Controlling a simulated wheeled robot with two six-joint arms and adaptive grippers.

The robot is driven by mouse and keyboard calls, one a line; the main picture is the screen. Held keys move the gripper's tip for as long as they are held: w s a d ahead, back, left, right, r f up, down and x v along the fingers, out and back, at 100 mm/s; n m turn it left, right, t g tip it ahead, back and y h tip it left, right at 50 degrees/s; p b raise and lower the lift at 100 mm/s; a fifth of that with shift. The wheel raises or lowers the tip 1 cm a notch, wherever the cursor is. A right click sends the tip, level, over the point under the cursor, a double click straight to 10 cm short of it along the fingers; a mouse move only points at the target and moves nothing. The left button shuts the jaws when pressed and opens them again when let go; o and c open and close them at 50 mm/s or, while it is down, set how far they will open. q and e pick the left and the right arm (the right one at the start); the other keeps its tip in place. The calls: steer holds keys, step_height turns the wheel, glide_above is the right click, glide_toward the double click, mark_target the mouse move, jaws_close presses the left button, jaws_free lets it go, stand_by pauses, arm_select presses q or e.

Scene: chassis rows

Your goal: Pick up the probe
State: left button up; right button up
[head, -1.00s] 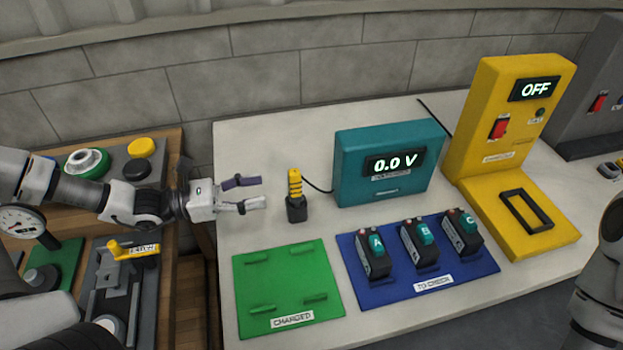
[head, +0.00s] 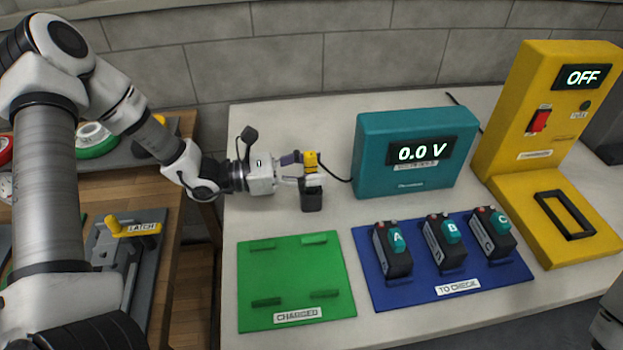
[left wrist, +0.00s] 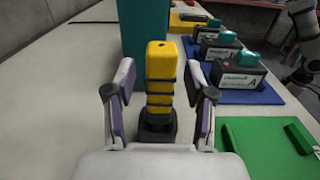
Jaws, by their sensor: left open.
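The probe (head: 311,160) is yellow with dark bands and stands upright in a small black holder (head: 312,198) on the white table, with a black cable running to the teal meter (head: 402,172), which reads 0.0 V. My left gripper (head: 303,170) is level with the probe, its fingers open on either side of it. In the left wrist view the probe (left wrist: 160,82) stands between the two fingers, with a visible gap on each side. The fingers hide part of the probe in the head view. My right gripper is out of view.
A green CHARGED mat (head: 295,250) lies in front of the holder. A blue TO CHECK mat (head: 440,290) to its right bears batteries A, B and C (head: 495,235). A yellow charger (head: 540,125) showing OFF stands at the right.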

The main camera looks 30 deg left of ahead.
arm_select(q)
steer(key=shift+a, duration=0.1)
steer(key=c, duration=0.3)
jaws_close()
